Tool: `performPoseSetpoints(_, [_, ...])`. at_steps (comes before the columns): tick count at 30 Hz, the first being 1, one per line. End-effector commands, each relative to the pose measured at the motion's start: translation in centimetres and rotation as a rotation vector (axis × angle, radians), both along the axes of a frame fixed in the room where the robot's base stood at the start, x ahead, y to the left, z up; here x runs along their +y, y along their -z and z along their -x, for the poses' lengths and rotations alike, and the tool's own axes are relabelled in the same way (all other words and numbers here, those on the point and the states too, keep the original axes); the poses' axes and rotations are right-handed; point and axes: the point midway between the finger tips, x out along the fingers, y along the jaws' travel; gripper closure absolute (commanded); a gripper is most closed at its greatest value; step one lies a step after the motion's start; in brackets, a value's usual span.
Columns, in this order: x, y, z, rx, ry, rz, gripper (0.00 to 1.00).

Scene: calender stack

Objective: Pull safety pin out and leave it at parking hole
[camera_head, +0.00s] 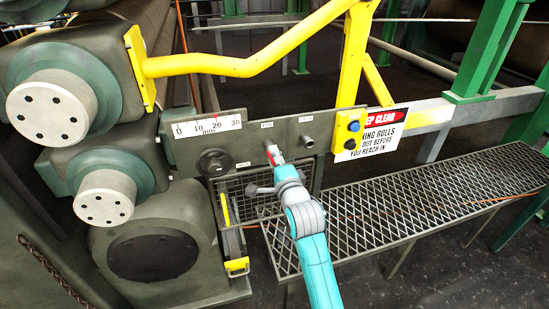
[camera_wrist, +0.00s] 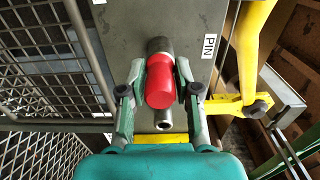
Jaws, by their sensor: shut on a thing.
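The safety pin shows its red grip (camera_wrist: 160,82) in the wrist view, end-on to the camera, with a dark collar behind it at the plate. My gripper (camera_wrist: 158,90) is shut on the red grip, one finger on each side. In the head view my gripper (camera_head: 276,157) is at the plate (camera_head: 345,113), below the pin label. How deep the pin sits is hidden by the grip and fingers. The parking hole, an open metal tube (camera_head: 308,143), stands empty to the right of the pin; it also shows in the wrist view (camera_wrist: 163,120), just below the grip.
A black knob (camera_head: 214,162) and a millimetre scale (camera_head: 208,127) are left of the pin. A yellow rail (camera_head: 235,66) passes above. A button box (camera_head: 348,130) and warning sign (camera_head: 372,138) are at right. A mesh walkway (camera_head: 400,205) lies below.

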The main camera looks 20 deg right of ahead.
Motion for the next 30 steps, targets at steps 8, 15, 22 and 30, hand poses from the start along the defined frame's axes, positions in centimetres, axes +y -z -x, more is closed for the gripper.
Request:
performPoseSetpoints(8, [0.0, 0.0, 0.6, -0.001, 0.000, 0.000, 1.00])
performPoseSetpoints(15, [0.0, 0.0, 1.4, -0.001, 0.000, 0.000, 1.00])
performPoseSetpoints(22, [0.0, 0.0, 2.2, -0.001, 0.000, 0.000, 1.00])
performPoseSetpoints(30, [0.0, -0.1, 3.1, -0.002, 0.000, 0.000, 1.00])
